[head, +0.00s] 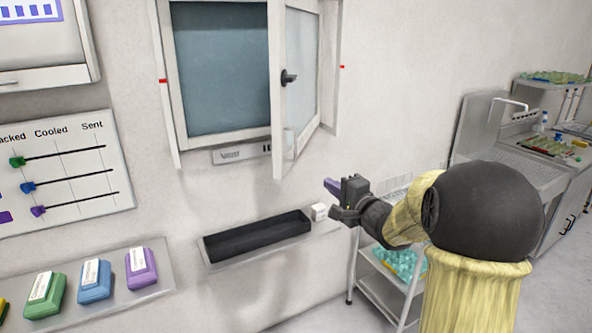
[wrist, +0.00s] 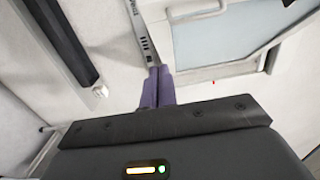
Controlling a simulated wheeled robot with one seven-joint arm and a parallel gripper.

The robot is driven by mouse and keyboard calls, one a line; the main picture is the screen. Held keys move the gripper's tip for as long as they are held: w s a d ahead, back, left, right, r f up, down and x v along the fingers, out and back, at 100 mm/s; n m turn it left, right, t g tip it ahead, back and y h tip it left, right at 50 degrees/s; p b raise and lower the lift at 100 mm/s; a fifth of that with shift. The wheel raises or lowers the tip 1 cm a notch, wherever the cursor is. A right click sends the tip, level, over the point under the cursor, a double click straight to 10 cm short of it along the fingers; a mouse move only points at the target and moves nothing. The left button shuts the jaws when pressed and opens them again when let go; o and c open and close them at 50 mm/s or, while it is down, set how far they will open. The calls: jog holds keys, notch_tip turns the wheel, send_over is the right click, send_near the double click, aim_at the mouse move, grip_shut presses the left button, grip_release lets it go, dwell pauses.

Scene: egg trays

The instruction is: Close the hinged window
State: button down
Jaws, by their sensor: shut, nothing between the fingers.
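A black tray (head: 257,237) on a wall shelf and a small white box (head: 319,211) sit below the window. A white cart (head: 395,265) stands behind my arm. Coloured boxes (head: 94,281) lie at the lower left.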

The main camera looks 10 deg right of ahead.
jog(key=p, duration=0.3)
send_near(288, 164)
jog(key=w+d, duration=0.2)
jog(key=w, duration=0.2)
jog(key=a, duration=0.1)
jog(key=w+a, duration=0.1)
jog(key=w+a+p, duration=0.1)
jog(key=shift+a, duration=0.35)
jog(key=shift+a, duration=0.1)
